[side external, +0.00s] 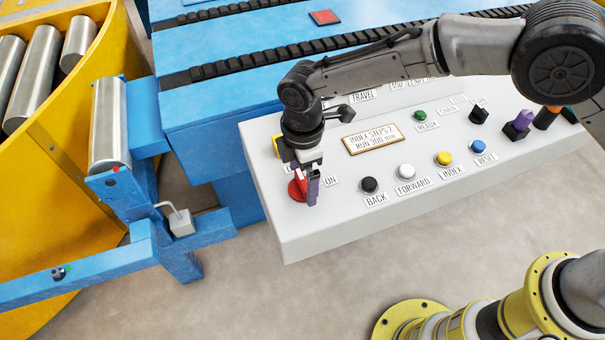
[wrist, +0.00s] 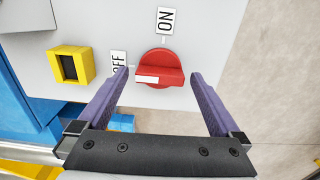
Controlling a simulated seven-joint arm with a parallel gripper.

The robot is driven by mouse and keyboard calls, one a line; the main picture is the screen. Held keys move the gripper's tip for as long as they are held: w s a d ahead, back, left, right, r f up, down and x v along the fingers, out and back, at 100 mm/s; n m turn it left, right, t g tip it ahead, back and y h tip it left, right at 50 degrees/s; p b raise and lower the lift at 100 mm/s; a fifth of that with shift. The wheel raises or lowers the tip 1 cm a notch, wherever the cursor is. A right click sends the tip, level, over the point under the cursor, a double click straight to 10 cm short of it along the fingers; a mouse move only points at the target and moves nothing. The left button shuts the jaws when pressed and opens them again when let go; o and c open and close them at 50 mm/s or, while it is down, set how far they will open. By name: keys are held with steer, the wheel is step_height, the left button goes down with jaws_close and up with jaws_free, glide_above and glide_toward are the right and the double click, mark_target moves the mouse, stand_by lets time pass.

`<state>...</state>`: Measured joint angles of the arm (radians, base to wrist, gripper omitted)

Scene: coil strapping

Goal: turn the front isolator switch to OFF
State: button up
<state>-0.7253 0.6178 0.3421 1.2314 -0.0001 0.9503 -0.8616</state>
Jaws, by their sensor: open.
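The front isolator switch is a red round knob with a raised grip bar (wrist: 160,68); it also shows in the side external view (side external: 296,190), partly hidden by my gripper. In the wrist view the bar lies crosswise, and its white mark is on the left end, on the side of the OFF label (wrist: 118,62). The ON label (wrist: 165,20) is above the knob. My gripper (wrist: 160,76) is open, with one purple finger to the left of the bar and one to the right. Gaps show between fingers and knob. In the side external view my gripper (side external: 309,188) points down at the knob.
A yellow block with a dark opening (wrist: 71,65) sits left of the OFF label. On the pale console (side external: 340,222) are the black BACK (side external: 369,185), white FORWARD (side external: 406,171) and yellow INDEX (side external: 443,159) buttons. Blue machine framing (side external: 205,230) stands to the left.

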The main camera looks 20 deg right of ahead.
mark_target(303, 180)
step_height(303, 180, up, 14)
stand_by(0.5)
steer(key=shift+f, duration=0.1)
